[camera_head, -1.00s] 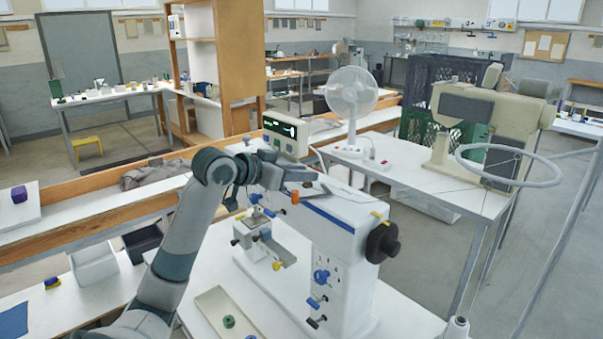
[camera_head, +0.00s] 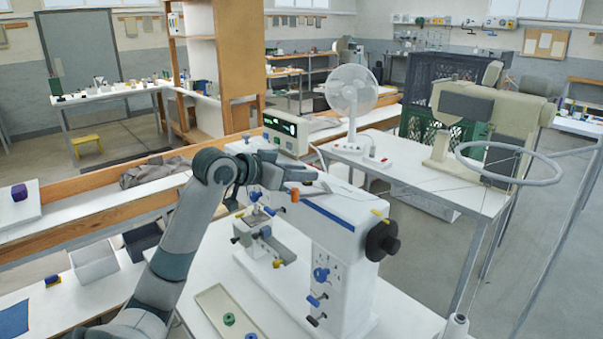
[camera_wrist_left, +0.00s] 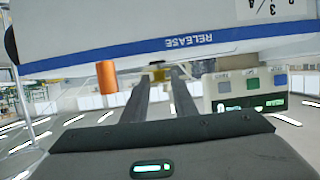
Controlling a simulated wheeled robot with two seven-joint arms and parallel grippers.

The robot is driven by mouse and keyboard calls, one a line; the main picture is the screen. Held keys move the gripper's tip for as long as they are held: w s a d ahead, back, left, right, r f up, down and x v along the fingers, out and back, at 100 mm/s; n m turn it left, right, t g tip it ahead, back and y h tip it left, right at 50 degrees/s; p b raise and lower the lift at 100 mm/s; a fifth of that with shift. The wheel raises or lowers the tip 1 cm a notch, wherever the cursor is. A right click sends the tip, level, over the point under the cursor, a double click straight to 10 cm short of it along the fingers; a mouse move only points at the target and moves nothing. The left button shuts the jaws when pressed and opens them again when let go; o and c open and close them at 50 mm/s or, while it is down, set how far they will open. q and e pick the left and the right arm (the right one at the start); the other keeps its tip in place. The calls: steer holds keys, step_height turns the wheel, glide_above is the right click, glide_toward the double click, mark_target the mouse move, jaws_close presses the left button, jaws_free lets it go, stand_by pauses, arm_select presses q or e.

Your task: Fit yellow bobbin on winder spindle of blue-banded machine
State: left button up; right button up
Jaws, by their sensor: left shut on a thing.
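The blue-banded machine (camera_head: 332,240) is a white sewing machine with a blue stripe along its top edge. My left gripper (camera_wrist_left: 160,82) is at the top of this machine, beside the blue band marked RELEASE in the left wrist view. It is shut on the yellow bobbin (camera_wrist_left: 157,74), of which only a small part shows at the fingertips. In the head view my left gripper (camera_head: 318,180) hides the bobbin. An orange cylinder (camera_head: 295,195) stands out from the machine near the gripper. I cannot pick out the winder spindle for certain. My right gripper is not in view.
A tray (camera_head: 209,297) with green and blue bobbins lies in front of the machine. A control box with a lit display (camera_head: 285,134) stands behind my gripper. A fan (camera_head: 352,92) and a beige machine (camera_head: 518,110) stand on the table behind. A black handwheel (camera_head: 382,240) sticks out at right.

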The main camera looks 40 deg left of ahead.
arm_select(q)
steer(key=shift+f, duration=0.4)
stand_by(0.6)
steer(key=o, duration=1.1)
steer(key=shift+d+r+p, duration=0.1)
steer(key=shift+r+p, duration=0.8)
steer(key=shift+r, duration=0.05)
steer(key=shift+r+p, duration=1.45)
steer(key=shift+r, duration=0.1)
steer(key=shift+s, duration=0.1)
